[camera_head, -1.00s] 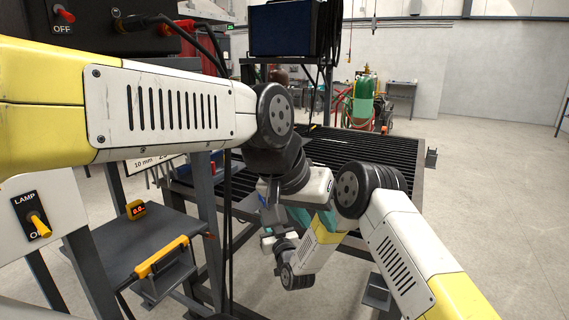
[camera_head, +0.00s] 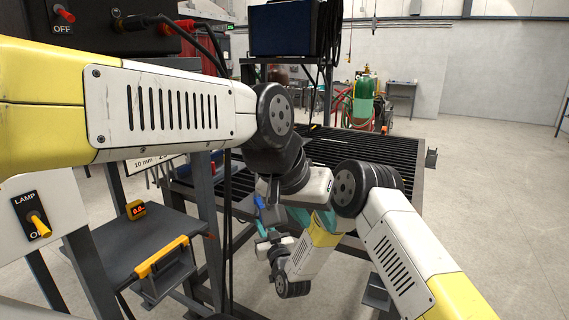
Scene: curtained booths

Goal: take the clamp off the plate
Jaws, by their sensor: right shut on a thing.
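My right gripper (camera_head: 262,227) is low in the middle, beyond my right wrist. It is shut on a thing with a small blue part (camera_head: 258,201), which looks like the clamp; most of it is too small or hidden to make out. My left gripper (camera_head: 300,216) hangs below my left wrist, just to the right. Only a teal part of it shows, partly behind my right arm, and its jaws cannot be made out. I cannot pick out the plate; my arms cover the near part of the slatted table (camera_head: 365,148).
A dark shelf (camera_head: 150,240) at the left carries an orange gauge (camera_head: 136,209). An orange-handled thing (camera_head: 163,257) is at its front edge. A dark post and hanging cables stand close to my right gripper. The floor at the right is clear.

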